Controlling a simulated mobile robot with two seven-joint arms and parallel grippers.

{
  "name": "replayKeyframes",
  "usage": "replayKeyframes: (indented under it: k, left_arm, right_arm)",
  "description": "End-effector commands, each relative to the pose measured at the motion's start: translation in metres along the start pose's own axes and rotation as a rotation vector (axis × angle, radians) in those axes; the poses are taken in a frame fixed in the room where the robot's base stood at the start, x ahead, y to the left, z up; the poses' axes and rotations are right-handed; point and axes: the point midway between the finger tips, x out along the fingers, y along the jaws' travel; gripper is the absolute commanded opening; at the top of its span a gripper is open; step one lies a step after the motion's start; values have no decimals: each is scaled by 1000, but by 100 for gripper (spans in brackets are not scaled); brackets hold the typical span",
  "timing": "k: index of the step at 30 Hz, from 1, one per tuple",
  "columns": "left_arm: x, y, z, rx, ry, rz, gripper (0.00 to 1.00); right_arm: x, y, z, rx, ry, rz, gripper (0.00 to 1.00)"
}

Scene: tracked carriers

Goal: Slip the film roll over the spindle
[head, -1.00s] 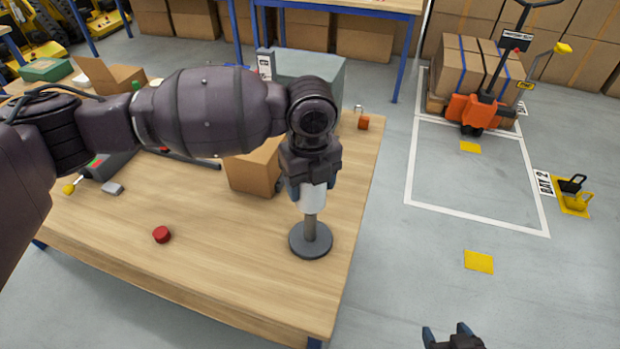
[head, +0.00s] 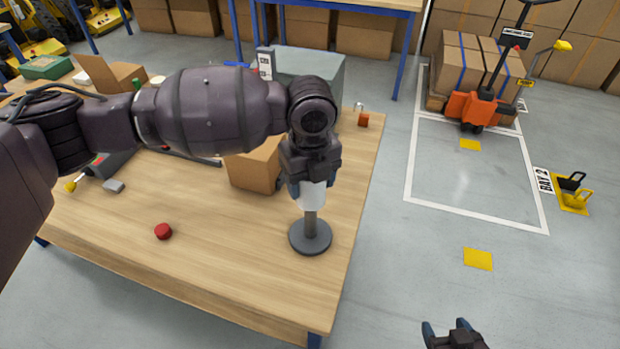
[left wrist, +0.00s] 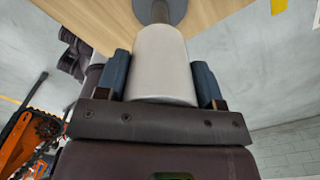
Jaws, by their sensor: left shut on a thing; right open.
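The white film roll (head: 312,196) is upright in my left gripper (head: 309,188), which is shut on it above the table. In the left wrist view the roll (left wrist: 161,62) sits between both fingers of the left gripper (left wrist: 162,82). The grey spindle (head: 310,238) stands on its round base on the table. Its post (left wrist: 160,12) comes out of the roll's lower end, so the roll appears to be around the upper part of the post. The post's top is hidden. My right gripper (head: 452,332) is open and empty at the bottom edge, over the floor.
The wooden table (head: 230,280) also bears a cardboard box (head: 254,168) behind the spindle, a red puck (head: 163,232) to its left and a small orange-red item (head: 364,120) at the far right edge. The table's front right is clear.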

Motion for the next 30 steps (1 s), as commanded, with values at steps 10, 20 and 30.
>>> replayKeyframes:
  k: [10, 20, 30]
  left_arm:
    - [1, 0, 0, 0, 0, 0, 35]
    - [7, -1, 0, 0, -1, -1, 35]
    - [7, 0, 0, 0, 0, 0, 35]
  right_arm:
    - [0, 0, -1, 0, 1, 0, 66]
    - [-1, 0, -3, 0, 3, 0, 66]
    - [-1, 0, -3, 3, 4, 0, 66]
